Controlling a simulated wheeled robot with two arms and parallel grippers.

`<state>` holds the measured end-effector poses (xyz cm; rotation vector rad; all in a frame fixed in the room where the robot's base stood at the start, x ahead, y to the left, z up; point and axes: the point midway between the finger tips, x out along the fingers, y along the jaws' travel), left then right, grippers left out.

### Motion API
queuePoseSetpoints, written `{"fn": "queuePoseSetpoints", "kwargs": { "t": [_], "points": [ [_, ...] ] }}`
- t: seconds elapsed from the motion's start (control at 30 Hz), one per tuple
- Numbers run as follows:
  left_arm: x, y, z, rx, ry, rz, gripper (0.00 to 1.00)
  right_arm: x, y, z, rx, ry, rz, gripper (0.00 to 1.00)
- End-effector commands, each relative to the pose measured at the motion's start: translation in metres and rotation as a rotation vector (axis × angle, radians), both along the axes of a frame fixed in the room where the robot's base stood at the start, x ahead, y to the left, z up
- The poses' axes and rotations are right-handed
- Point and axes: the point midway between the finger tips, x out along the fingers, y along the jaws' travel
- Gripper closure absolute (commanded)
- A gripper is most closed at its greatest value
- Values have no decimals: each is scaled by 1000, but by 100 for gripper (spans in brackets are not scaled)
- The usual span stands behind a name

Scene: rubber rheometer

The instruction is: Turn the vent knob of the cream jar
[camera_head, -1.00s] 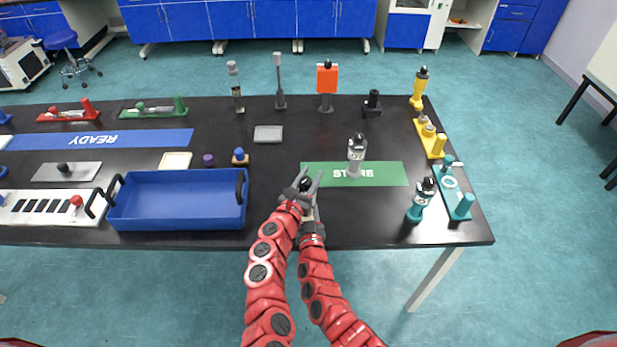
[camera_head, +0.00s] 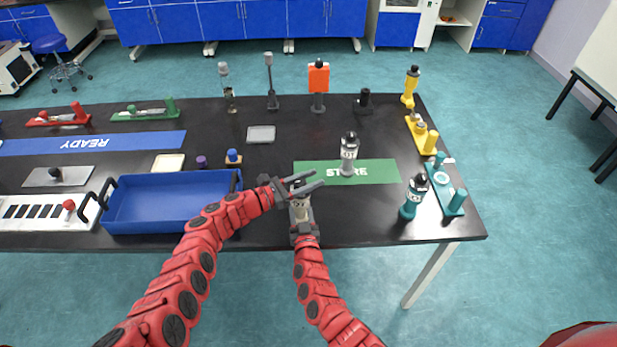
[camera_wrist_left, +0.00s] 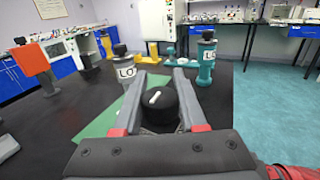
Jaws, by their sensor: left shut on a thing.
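In the head view my left gripper (camera_head: 318,179) reaches in from the left, fingers pointing right, shut on the knob. My right gripper (camera_head: 303,229) comes from the front and is closed around the jar's lower body. The fingers partly hide the knob and jar.
A grey-white jar (camera_head: 348,155) stands on the green STORE mat (camera_head: 385,172). A teal jar (camera_head: 412,198) stands beside a teal fixture (camera_head: 447,190) at the right. A blue tray (camera_head: 170,200) with black handles lies just left of my left gripper. Taller items stand along the back.

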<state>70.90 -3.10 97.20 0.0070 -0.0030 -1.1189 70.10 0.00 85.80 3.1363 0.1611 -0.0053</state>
Motion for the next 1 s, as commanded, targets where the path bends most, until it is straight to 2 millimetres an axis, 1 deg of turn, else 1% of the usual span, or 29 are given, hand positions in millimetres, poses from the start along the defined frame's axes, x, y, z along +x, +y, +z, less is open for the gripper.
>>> {"fn": "queuePoseSetpoints", "kwargs": {
  "t": [0.03, 0.23, 0.63, 1.0],
  "points": [
    [-4, -4, -9, 14, 16, -32, 100, -1, 2, -1, -1, 2, 4, 100],
    [-8, -3, -16, 20, 27, -100, 100, 0, 2, 0, 0, -2, 4, 100],
    [-1, 2, 0, 1, 5, -126, 100, 0, 2, 1, 0, -4, 2, 100],
    [1, 3, 4, -3, -3, -125, 100, -1, 1, -2, 0, 4, 2, 100]
  ]
}}
